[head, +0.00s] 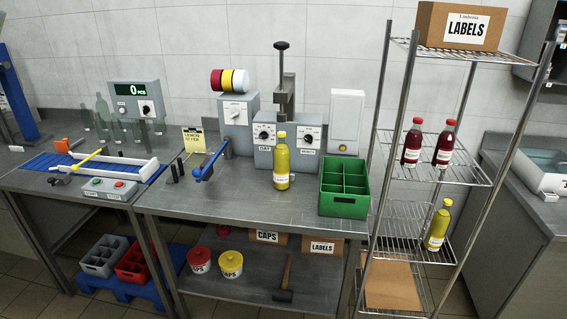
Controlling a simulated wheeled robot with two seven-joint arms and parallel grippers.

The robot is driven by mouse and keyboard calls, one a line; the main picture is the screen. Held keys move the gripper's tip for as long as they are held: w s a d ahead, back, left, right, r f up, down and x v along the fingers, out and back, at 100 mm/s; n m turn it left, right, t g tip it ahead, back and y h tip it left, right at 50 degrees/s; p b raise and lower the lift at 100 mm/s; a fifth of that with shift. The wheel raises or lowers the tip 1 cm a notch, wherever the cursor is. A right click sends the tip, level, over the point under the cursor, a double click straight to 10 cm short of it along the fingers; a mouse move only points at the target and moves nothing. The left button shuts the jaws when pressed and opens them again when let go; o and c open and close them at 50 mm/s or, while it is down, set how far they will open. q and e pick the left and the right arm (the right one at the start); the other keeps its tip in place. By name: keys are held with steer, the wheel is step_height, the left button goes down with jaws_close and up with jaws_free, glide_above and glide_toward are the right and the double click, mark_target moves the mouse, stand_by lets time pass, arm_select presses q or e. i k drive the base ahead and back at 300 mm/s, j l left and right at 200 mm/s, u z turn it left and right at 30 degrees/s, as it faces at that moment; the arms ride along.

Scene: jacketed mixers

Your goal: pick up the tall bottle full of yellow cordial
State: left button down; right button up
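A bottle of yellow cordial (281,163) with a yellow cap and pale label stands upright on the steel bench, in front of a grey machine and left of the green crate. A second bottle of yellow cordial (437,228), also yellow-capped, stands on a lower shelf of the wire rack at the right. Both look full; I cannot tell for sure from this view which is taller. Neither of my grippers is in view, and nothing touches either bottle.
An empty divided green crate (343,205) stands at the bench's right end. Two red bottles (413,143) stand on the wire rack (400,178). A blue lever (209,168) projects left of the bench bottle. The bench front (245,203) is clear.

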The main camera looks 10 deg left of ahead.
mark_target(281, 154)
steer(key=i+j, duration=0.3)
steer(key=i, duration=0.25)
steer(key=i+j, duration=0.25)
steer(key=i, duration=0.25)
steer(key=i+j, duration=0.3)
steer(key=i, duration=0.25)
steer(key=l+z, duration=0.05)
